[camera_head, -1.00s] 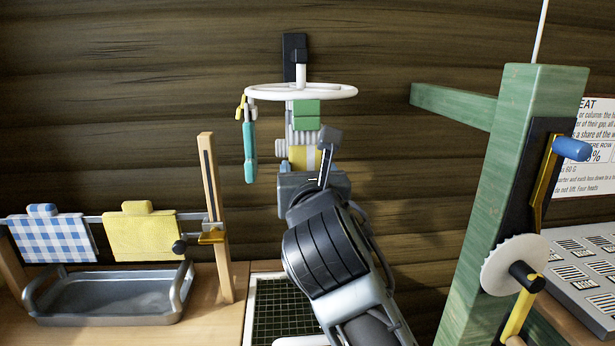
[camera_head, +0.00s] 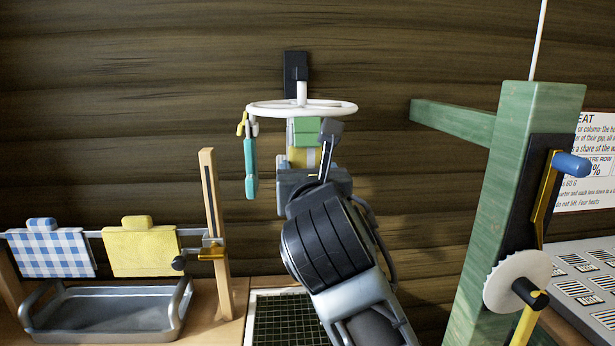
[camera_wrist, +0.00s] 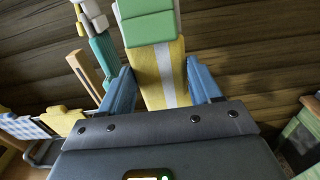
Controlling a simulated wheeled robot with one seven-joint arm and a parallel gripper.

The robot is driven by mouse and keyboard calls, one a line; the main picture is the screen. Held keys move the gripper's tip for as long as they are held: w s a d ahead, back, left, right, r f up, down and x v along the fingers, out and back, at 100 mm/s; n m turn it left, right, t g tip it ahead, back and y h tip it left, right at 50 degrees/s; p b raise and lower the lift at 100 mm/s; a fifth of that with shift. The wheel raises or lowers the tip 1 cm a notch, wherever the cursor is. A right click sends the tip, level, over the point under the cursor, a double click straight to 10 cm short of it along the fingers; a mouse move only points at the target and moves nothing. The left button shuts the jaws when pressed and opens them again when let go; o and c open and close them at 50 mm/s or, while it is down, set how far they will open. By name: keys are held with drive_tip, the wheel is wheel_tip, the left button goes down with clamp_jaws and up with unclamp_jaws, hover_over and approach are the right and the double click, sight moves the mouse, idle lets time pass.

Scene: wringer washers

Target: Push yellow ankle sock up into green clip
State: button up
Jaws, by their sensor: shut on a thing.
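The yellow ankle sock (camera_head: 296,157) has a pale stripe, clear in the wrist view (camera_wrist: 150,82). My gripper (camera_wrist: 161,68) is shut on it, one blue finger at each side; in the head view my gripper (camera_head: 312,182) is partly hidden by my own arm. The green clip (camera_head: 305,131) hangs under the white ring (camera_head: 275,107). It also shows in the wrist view (camera_wrist: 148,26), directly above the sock. The sock's upper end meets the clip's lower edge; its white cuff is hidden, and I cannot tell how deep it sits.
A wooden post (camera_head: 213,235) and rail with blue-checked (camera_head: 50,253) and yellow (camera_head: 142,252) cloths stand left, above a grey tub (camera_head: 110,312). A green post (camera_head: 497,200) with cranks stands right.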

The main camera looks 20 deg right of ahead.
drive_tip(key=shift+d+r, duration=0.15)
drive_tip(key=shift+r, duration=0.35)
drive_tip(key=shift+w+d+r, duration=0.1)
drive_tip(key=shift+w+r, duration=0.05)
drive_tip(key=shift+r, duration=0.05)
drive_tip(key=c, duration=0.3)
drive_tip(key=o, duration=1.4)
drive_tip(key=shift+f, duration=0.25)
drive_tip(key=shift+o, duration=0.2)
drive_tip(key=shift+f, duration=0.1)
drive_tip(key=shift+s+a, duration=0.25)
drive_tip(key=shift+s, duration=0.1)
drive_tip(key=v, duration=0.7)
